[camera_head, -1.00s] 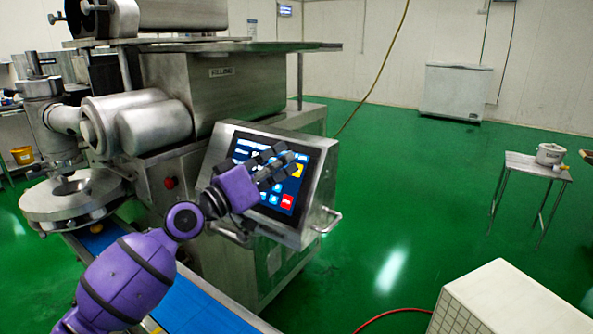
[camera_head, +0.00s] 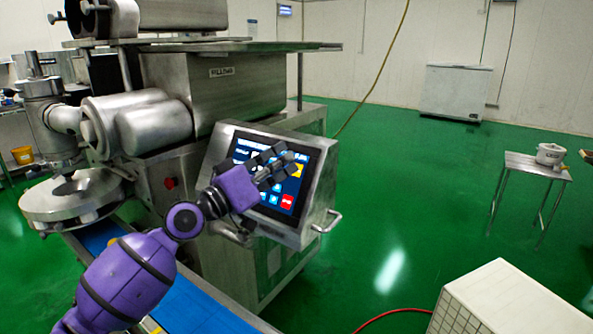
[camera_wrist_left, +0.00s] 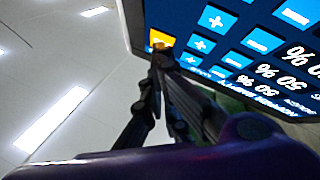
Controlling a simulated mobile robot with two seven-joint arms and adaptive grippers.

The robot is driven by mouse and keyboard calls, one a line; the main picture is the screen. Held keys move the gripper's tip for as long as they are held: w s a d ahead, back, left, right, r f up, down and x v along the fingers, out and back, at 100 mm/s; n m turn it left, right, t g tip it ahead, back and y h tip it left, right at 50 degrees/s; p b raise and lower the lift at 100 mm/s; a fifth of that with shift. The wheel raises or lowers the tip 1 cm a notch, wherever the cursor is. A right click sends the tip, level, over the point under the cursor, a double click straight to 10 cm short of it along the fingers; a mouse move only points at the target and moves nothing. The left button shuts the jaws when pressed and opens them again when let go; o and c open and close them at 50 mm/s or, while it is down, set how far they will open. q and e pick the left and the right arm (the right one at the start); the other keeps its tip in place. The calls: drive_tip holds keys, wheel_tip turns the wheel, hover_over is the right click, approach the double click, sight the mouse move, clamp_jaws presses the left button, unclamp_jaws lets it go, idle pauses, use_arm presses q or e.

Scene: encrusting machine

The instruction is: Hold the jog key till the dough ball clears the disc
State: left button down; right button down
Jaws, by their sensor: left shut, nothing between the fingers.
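My left gripper (camera_head: 288,159) is shut and empty, with its fingertips in front of the touch panel (camera_head: 243,150) on the steel machine. In the left wrist view the closed fingertips (camera_wrist_left: 162,52) are at the lower edge of an orange-yellow key (camera_wrist_left: 161,38) and cover part of it. I cannot tell for sure whether they touch it. The key also shows as a yellow patch (camera_head: 298,171) beside the fingers in the head view. The round steel disc (camera_head: 50,209) is at the left, under the machine's head. I cannot make out a dough ball. My right gripper is not in view.
A blue conveyor belt (camera_head: 190,306) runs below the disc, partly behind my left arm. A red button (camera_head: 169,183) is on the machine's side. A red key (camera_head: 287,201) is low on the panel. Green floor is open to the right, before a small table (camera_head: 525,164).

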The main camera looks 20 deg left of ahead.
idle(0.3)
use_arm(q)
drive_tip(key=shift+s+a+r, duration=0.2)
drive_tip(key=shift+s+r, duration=0.15)
drive_tip(key=shift+s, duration=0.25)
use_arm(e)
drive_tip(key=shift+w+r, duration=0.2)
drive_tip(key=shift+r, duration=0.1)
use_arm(q)
drive_tip(key=shift+p, duration=0.3)
